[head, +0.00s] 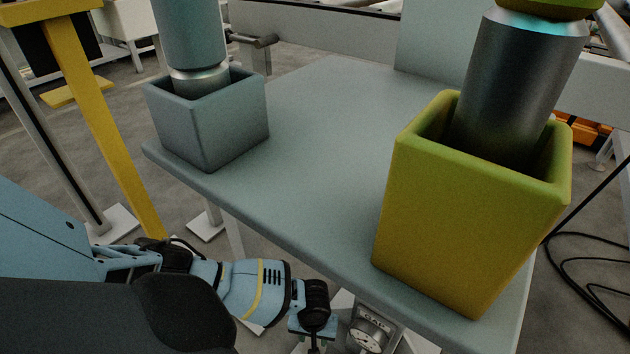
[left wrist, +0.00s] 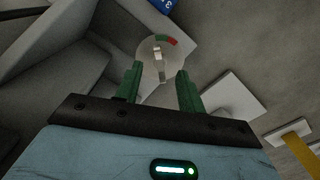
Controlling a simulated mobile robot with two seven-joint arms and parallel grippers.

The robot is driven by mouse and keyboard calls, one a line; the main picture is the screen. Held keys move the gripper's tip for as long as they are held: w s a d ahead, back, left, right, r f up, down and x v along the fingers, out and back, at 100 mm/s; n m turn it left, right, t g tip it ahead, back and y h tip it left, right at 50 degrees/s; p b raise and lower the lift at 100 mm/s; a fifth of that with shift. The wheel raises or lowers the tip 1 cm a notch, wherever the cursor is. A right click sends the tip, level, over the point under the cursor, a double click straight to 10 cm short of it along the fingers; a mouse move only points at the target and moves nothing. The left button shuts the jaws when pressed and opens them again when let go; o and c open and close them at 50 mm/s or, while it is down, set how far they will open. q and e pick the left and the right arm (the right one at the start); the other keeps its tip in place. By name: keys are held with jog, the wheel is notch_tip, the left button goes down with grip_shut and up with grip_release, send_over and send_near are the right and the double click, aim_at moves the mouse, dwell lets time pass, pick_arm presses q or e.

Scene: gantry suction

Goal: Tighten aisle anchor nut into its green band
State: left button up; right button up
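The left wrist view shows a round pale dial (left wrist: 147,66) with a green band (left wrist: 161,39) and a red band (left wrist: 174,41) near its top edge. A light bar-shaped piece (left wrist: 157,62) stands at its middle, perhaps the nut or its pointer; I cannot tell which. My left gripper (left wrist: 157,84) has two green fingers spread apart. They point toward the dial, with nothing visible between their tips. In the head view my left gripper (head: 314,328) is low, below the table's front edge, left of a small plate with a round metal fitting (head: 369,338). My right gripper is not in view.
A grey-blue table (head: 320,125) stands above and beyond my left arm. It carries a grey bin (head: 208,128) and a yellow-green bin (head: 465,215), each holding a cylinder. A yellow post (head: 115,140) stands at the left. Black cables (head: 585,270) lie on the floor at right.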

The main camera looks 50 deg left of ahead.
pick_arm(q)
jog(key=shift+f+b, duration=0.5)
jog(key=shift+f, duration=0.55)
jog(key=shift+c, duration=0.5)
